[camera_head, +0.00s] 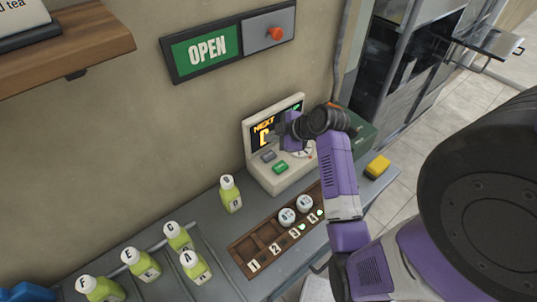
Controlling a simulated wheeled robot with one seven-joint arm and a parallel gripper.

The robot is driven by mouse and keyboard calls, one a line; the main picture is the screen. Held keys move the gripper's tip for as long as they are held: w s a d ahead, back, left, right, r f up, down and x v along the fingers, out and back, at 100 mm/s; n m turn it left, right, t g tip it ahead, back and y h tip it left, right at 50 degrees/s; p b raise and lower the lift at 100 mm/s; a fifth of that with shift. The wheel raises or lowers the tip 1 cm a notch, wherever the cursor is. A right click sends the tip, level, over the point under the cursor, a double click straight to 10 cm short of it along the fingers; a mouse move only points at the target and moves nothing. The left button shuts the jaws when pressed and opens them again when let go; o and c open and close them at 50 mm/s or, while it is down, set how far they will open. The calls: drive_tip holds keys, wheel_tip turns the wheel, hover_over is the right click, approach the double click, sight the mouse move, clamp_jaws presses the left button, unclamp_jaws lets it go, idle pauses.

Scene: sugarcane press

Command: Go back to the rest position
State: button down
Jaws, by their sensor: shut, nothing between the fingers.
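My purple and black arm reaches in from the right. My gripper (277,130) is at its far end, in front of the screen of a beige console (284,177). The fingers are small and partly blend with the dark screen, but they look closed and hold nothing. The screen reads "NEXT" with a large letter partly hidden by my gripper. Below the screen are a grey button (268,156) and a green button (280,168). I cannot tell whether my gripper touches the console.
A brown numbered rack (240,254) holds two white-capped items (287,216) at its far end. Several green bottles (142,264) stand left; one bottle (230,196) is near the console. A yellow block (377,166) lies right. An OPEN sign (206,50) and wooden shelf (70,45) are on the wall.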

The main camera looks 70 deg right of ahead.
idle(0.4)
drive_tip(key=s+a+f+m+b, duration=0.1)
drive_tip(key=a+f, duration=0.1)
drive_tip(key=a, duration=0.4)
drive_tip(key=s+a+f+m+b, duration=0.1)
drive_tip(key=s+a+f, duration=0.1)
drive_tip(key=a, duration=0.5)
drive_tip(key=s+a+f+m+t+h+b, duration=0.1)
drive_tip(key=a+f, duration=0.2)
drive_tip(key=a, duration=0.4)
drive_tip(key=shift+s+f, duration=0.3)
drive_tip(key=shift+s, duration=0.1)
drive_tip(key=s+a+r+t+y, duration=0.1)
drive_tip(key=s+a+r, duration=0.2)
drive_tip(key=a, duration=0.3)
drive_tip(key=s+a+r+m+t+y+b, duration=0.1)
drive_tip(key=s+a+r+t, duration=0.1)
drive_tip(key=s+a+r, duration=0.2)
drive_tip(key=s+a+r+m+t+y+b, duration=0.1)
drive_tip(key=s+a+r, duration=0.3)
drive_tip(key=a, duration=0.4)
drive_tip(key=shift+a+r+t+y, duration=0.4)
drive_tip(key=shift+r+t+y, duration=0.2)
drive_tip(key=shift+r, duration=0.1)
